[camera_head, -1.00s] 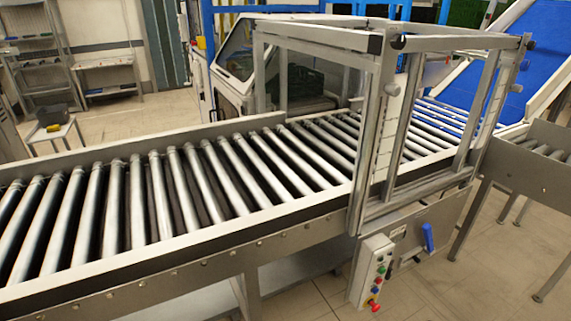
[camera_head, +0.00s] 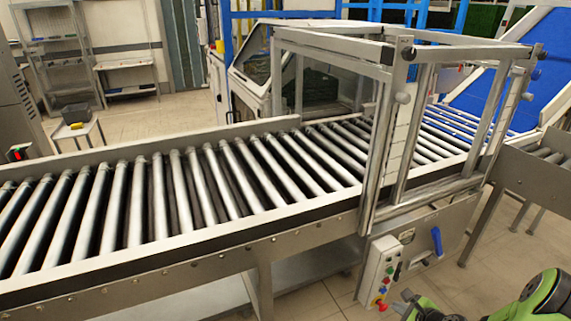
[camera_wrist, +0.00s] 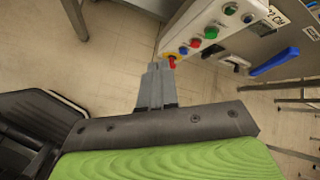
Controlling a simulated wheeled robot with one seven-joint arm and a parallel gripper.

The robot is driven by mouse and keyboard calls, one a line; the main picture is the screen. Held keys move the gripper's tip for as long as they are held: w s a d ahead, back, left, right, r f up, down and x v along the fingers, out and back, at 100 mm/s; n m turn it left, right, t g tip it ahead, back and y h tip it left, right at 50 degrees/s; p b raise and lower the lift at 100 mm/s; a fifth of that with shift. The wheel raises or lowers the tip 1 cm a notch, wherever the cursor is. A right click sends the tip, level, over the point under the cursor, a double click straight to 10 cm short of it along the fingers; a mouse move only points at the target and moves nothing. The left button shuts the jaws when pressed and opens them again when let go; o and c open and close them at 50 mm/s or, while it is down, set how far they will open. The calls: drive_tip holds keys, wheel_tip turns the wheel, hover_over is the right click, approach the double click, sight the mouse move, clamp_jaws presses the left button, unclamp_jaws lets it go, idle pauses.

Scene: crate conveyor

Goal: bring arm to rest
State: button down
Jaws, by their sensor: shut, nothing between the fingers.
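My gripper (camera_wrist: 156,88) is shut and empty in the wrist view, its grey fingers together above the tiled floor. In that view the fingertips appear just below the red button end of the control box; I cannot tell the distance. Part of my green arm (camera_head: 545,295) shows at the lower right of the head view, in front of the conveyor. The fingers cannot be made out clearly in the head view.
A roller conveyor (camera_head: 200,251) runs across the head view, with a metal frame (camera_head: 375,150) over it. A control box (camera_head: 381,270) with coloured buttons and a blue handle (camera_head: 437,241) hang on its near side. Bare floor (camera_head: 325,297) lies in front.

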drive_tip(key=s+a+r+n+g+p, duration=0.2)
drive_tip(key=a+r+n, duration=0.55)
drive_tip(key=r, duration=0.45)
drive_tip(key=s+a+r+n+g+p, duration=0.2)
drive_tip(key=a+r+n, duration=0.5)
drive_tip(key=r, duration=0.4)
drive_tip(key=s+a+r+n+h+p, duration=0.1)
drive_tip(key=s+a+r+n, duration=0.1)
drive_tip(key=s+r+n, duration=0.3)
drive_tip(key=s+a+r+n+p, duration=0.2)
drive_tip(key=s+r+n, duration=0.4)
drive_tip(key=s, duration=0.8)
wheel_tip(320, 180, up, 3)
drive_tip(key=shift+s+a+f+h, duration=0.15)
drive_tip(key=shift+a+h, duration=0.25)
drive_tip(key=shift+a, duration=0.3)
